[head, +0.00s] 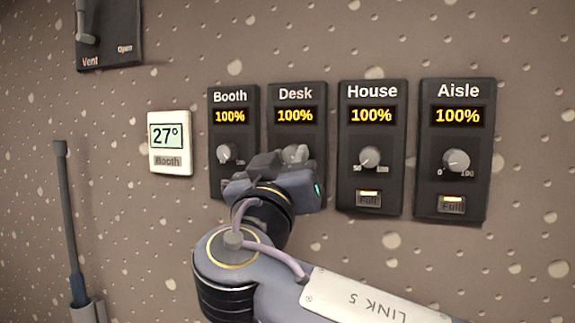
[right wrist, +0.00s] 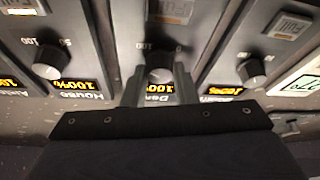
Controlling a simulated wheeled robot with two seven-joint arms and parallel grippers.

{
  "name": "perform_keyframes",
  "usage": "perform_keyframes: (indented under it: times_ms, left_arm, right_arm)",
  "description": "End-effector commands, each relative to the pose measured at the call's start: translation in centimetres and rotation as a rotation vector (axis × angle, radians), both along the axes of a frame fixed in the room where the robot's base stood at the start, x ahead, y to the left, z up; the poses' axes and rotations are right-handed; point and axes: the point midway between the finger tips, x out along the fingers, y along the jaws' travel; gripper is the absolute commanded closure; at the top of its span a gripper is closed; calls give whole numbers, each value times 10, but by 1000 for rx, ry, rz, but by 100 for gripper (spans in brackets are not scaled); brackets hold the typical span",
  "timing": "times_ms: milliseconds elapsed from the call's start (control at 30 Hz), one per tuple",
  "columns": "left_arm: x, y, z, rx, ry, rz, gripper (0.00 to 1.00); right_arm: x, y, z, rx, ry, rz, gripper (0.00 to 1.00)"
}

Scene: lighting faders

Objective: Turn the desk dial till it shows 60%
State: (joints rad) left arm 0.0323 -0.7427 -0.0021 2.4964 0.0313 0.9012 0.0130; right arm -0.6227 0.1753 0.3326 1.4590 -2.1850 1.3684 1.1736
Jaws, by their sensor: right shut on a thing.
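The Desk panel (head: 296,93) is a dark fader plate on the wall with a yellow readout (head: 295,116) of 100%. Its round grey dial (head: 297,152) is mostly hidden behind my right gripper (head: 292,160) in the head view. In the right wrist view the Desk dial (right wrist: 160,74) sits between the two fingers of my right gripper (right wrist: 160,88), which is shut on it. The Desk readout (right wrist: 160,87) is upside down there and partly covered by the fingers. My left gripper is not in view.
Booth (head: 231,97), House (head: 371,91) and Aisle (head: 458,91) panels flank the Desk panel closely, each reading 100%. A 27° Booth thermostat (head: 169,161) is at left. A Vent lever plate (head: 117,52) is at upper left. A dark rod (head: 68,215) stands at lower left.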

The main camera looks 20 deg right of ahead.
Motion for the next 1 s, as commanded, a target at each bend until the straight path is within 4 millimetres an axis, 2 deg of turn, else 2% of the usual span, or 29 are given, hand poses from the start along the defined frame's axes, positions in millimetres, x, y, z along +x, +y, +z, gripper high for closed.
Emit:
perform_keyframes:
  times_ms: [200,467,767,1000]
  left_arm:
    - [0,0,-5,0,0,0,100]
    - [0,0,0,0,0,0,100]
    - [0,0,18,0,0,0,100]
    - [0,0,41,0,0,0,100]
  right_arm:
    - [-1,-2,0,-166,112,0,97]
    - [-2,-2,2,-370,252,1,97]
    - [-2,-4,6,-607,413,0,97]
    - [-2,-4,8,-795,541,1,97]
